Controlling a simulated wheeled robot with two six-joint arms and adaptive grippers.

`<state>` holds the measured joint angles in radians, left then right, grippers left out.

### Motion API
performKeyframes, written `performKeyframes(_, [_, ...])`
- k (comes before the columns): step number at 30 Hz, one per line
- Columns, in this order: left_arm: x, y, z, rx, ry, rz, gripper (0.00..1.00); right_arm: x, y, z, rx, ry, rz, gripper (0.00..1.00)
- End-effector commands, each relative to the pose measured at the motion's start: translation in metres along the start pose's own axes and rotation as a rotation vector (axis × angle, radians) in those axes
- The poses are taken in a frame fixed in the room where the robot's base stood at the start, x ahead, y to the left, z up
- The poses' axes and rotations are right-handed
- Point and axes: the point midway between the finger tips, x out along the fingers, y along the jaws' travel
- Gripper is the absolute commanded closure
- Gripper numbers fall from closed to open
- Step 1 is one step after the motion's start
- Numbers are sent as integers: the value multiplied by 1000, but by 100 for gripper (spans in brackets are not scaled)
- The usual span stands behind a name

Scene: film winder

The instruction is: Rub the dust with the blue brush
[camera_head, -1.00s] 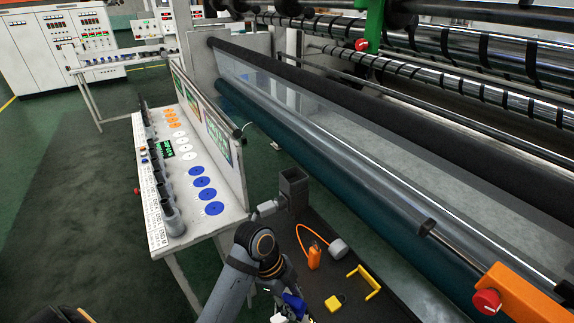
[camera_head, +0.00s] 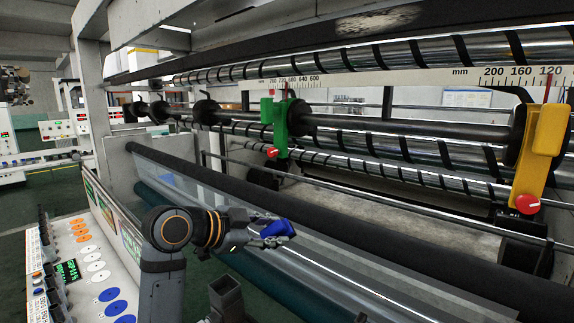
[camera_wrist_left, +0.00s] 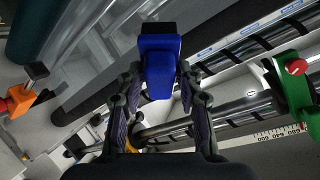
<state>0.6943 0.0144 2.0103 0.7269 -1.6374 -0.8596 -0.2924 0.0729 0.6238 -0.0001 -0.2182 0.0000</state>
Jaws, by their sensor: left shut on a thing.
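The blue brush (camera_head: 280,229) is held in my left gripper (camera_head: 268,236), in front of the long dark roller in the head view. In the left wrist view, the brush (camera_wrist_left: 158,68) has a blue body and a dark end, and it sits between the two fingers of my left gripper (camera_wrist_left: 160,88), which are shut on it. A pale, dusty-looking patch (camera_head: 378,20) shows on the dark overhead bar near the top of the head view. The brush is well below this patch and apart from it. My right gripper is out of view.
A green bracket (camera_head: 279,132) and a yellow bracket (camera_head: 541,150) with red knobs stand on the bars. A dark roller (camera_head: 350,228) crosses in front. A control desk (camera_head: 85,265) with blue, white and orange discs is at lower left.

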Motion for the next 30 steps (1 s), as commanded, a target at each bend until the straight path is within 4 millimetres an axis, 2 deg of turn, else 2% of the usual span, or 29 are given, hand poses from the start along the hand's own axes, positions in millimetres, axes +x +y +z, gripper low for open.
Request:
performKeyframes(1, [-9,-16,-28,18,49,-46,89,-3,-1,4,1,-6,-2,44])
performKeyframes(5, [-34,-48,-94,59,172,-150,89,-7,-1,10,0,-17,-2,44])
performKeyframes(9, [-68,-75,-165,102,299,-236,89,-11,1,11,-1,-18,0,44])
performKeyframes(15, [-126,-95,-262,154,465,-309,89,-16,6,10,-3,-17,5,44])
performKeyframes(18, [-154,-98,-300,170,530,-326,89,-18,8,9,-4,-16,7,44])
performKeyframes(21, [-174,-97,-327,180,575,-331,89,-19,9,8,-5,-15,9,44])
performKeyframes(24, [-187,-96,-343,184,602,-333,89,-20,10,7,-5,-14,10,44])
performKeyframes(30, [-193,-96,-350,184,615,-332,89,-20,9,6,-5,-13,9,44])
